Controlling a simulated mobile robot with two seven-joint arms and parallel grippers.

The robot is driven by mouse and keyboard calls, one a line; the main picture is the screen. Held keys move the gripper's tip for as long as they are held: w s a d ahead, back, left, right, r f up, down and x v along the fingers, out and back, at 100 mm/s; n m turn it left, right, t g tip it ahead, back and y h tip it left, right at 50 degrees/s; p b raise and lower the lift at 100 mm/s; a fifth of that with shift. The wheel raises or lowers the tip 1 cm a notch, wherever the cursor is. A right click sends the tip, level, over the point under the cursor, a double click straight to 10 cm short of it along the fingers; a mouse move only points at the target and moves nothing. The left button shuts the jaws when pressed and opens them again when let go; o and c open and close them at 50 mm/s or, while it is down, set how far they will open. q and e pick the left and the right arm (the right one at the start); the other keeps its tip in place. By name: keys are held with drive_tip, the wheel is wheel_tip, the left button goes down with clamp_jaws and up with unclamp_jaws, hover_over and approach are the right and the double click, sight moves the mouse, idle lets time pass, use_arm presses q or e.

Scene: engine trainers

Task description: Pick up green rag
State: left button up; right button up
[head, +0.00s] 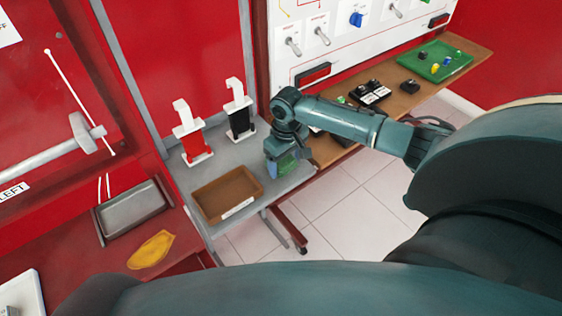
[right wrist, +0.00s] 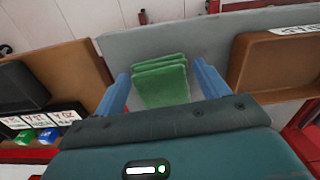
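The green rag (right wrist: 162,85) is folded in layers and lies on the grey table (right wrist: 210,38). In the right wrist view it sits between the two blue fingers of my right gripper (right wrist: 161,72), with a gap on each side. The fingers are apart and not closed on it. In the head view the right gripper (head: 282,166) is low over the right part of the grey table, and the rag (head: 289,160) is mostly hidden behind its fingers. My left gripper is not in view.
A brown tray (head: 204,208) is left of the right gripper on the grey table. A red dispenser (head: 196,144) and a black dispenser (head: 240,120) stand behind it. A wooden table (head: 404,103) with a green tray (head: 423,66) is to the right. A yellow rag (head: 151,250) lies at the left.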

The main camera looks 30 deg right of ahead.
sight(286, 163)
drive_tip(key=c, duration=0.7)
wheel_tip(286, 163, up, 10)
drive_tip(key=shift+r+p, duration=0.1)
drive_tip(key=shift+p, duration=0.25)
